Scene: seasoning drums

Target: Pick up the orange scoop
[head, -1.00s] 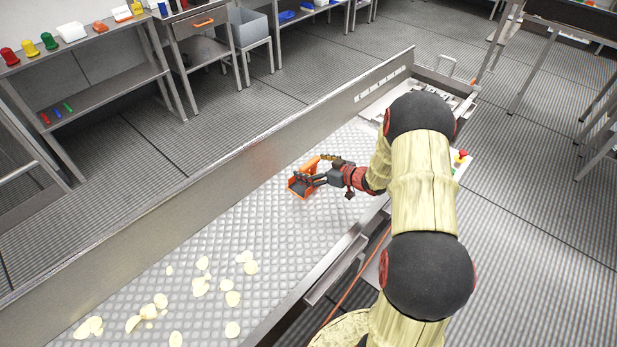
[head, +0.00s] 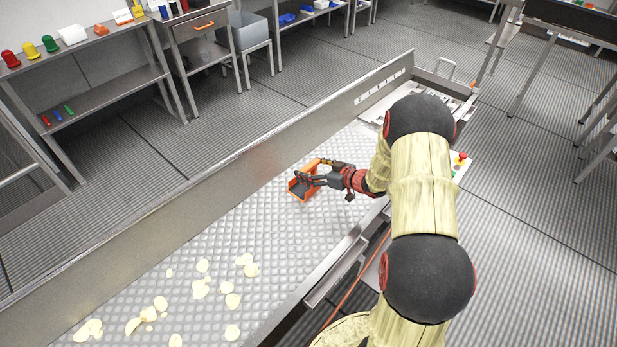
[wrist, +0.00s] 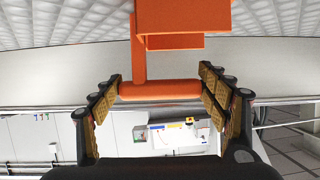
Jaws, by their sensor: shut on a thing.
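The orange scoop (head: 301,188) is over the dimpled metal conveyor surface (head: 235,215), near the middle of its length. My gripper (head: 322,178) reaches it from the right and is shut on it. In the wrist view, the scoop's orange handle bar (wrist: 160,90) lies crosswise between the two padded fingers of my gripper (wrist: 161,90). The scoop's body (wrist: 180,22) shows beyond, at the top of that view. Whether the scoop still touches the surface is hard to tell. Dark finger links partly cover the scoop in the head view.
Several pale chips (head: 200,288) lie scattered on the near left part of the surface. A tall metal side wall (head: 215,165) runs along its far side. A red button (head: 462,156) is right of my arm. Shelves with coloured items (head: 50,41) stand at the back left.

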